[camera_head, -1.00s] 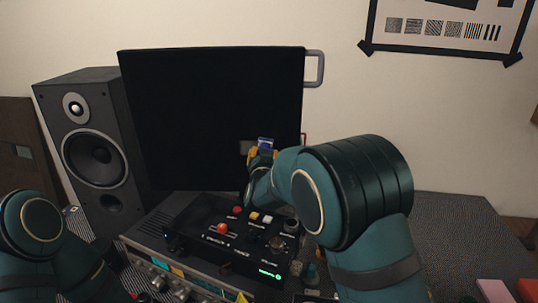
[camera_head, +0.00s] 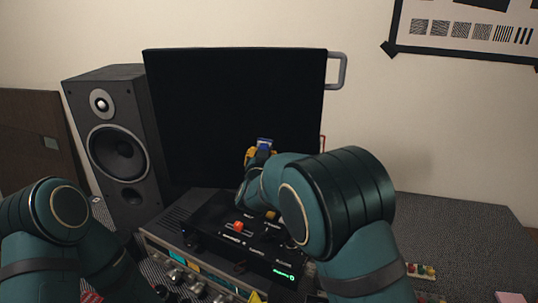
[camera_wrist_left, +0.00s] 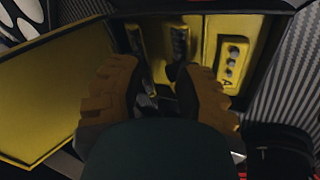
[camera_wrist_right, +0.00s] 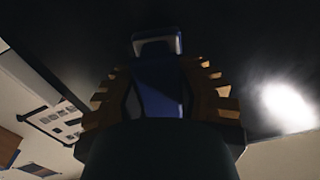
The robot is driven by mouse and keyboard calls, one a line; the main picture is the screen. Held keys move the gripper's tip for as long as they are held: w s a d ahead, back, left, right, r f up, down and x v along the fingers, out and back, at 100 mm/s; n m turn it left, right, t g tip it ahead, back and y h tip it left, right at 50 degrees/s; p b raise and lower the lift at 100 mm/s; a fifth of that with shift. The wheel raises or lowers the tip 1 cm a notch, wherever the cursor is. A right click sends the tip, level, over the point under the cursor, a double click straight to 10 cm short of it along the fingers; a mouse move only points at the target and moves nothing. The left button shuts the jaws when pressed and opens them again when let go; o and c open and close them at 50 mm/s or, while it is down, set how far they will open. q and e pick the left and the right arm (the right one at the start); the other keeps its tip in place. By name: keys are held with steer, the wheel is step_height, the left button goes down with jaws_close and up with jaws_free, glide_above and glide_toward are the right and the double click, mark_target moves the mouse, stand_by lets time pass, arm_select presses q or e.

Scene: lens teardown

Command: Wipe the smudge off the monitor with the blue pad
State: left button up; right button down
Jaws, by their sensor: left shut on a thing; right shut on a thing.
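The black monitor (camera_head: 235,105) stands upright behind the desk gear. My right gripper (camera_head: 261,152) is in front of its lower right part, shut on the blue pad (camera_head: 264,142). The right wrist view shows the pad (camera_wrist_right: 160,85) between both fingers, its pale end toward the dark screen; contact is unclear. No smudge stands out now; the gripper hides part of the screen. My left gripper (camera_wrist_left: 158,95) is low, out of the head view, over a yellow case (camera_wrist_left: 195,45) with slots. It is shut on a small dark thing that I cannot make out.
A black speaker (camera_head: 118,150) stands left of the monitor. A black control box (camera_head: 240,240) with buttons sits on a silver unit (camera_head: 185,275) below the screen. A grey handle (camera_head: 340,70) sticks out at the monitor's upper right.

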arm_select(q)
steer(key=shift+r, duration=0.25)
arm_select(e)
steer(key=shift+w+a, duration=0.15)
steer(key=shift+a, duration=0.6)
arm_select(q)
steer(key=shift+a, duration=0.1)
steer(key=shift+w+f, duration=0.2)
steer(key=shift+f, duration=0.1)
arm_select(e)
steer(key=shift+s+a+f, duration=0.1)
steer(key=shift+s+a, duration=0.1)
steer(key=shift+s, duration=0.3)
arm_select(q)
steer(key=shift+s+f+b, duration=0.1)
steer(key=shift+f+b, duration=0.3)
steer(key=shift+b, duration=0.15)
arm_select(e)
steer(key=shift+s+a, duration=0.15)
steer(key=shift+s, duration=1.1)
steer(key=shift+s+a, duration=0.15)
steer(key=shift+s, duration=1.2)
arm_select(q)
steer(key=shift+f+b, duration=0.3)
arm_select(e)
steer(key=s, duration=0.2)
steer(key=shift+s+a, duration=0.2)
steer(key=shift+s, duration=0.2)
arm_select(q)
steer(key=shift+r, duration=0.1)
